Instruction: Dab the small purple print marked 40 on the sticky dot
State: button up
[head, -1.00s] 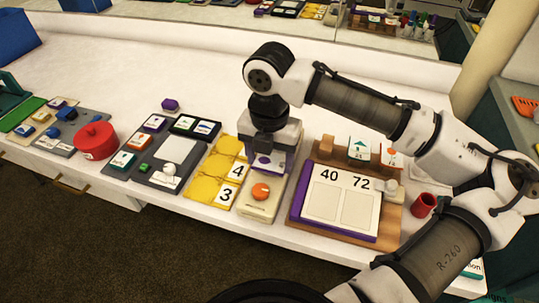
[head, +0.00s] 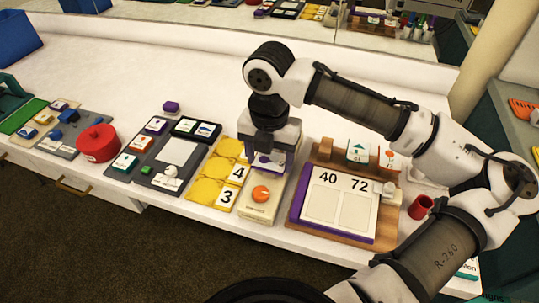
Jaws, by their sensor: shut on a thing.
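My gripper (head: 273,148) is shut on a small pale block with a purple mark (head: 265,160), which I take as the purple print; no number on it is readable. It holds the print just behind and above a cream block (head: 257,209). An orange round dot (head: 261,192) sits on top of that block; I cannot tell if this is the sticky dot. The gripper hides part of the print, and contact below it cannot be made out. A white board marked 40 and 72 (head: 340,200), edged in purple, lies to the right with two blank panels.
Yellow tiles (head: 202,183) and white cards 4 and 3 lie close on the left. A grey tray (head: 150,180), a red round pot (head: 97,143) and a purple block (head: 171,107) stand further left. A red cup (head: 420,207) stands right.

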jog(key=shift+r+p, duration=1.95)
jog(key=shift+r, duration=0.45)
jog(key=shift+f, duration=0.1)
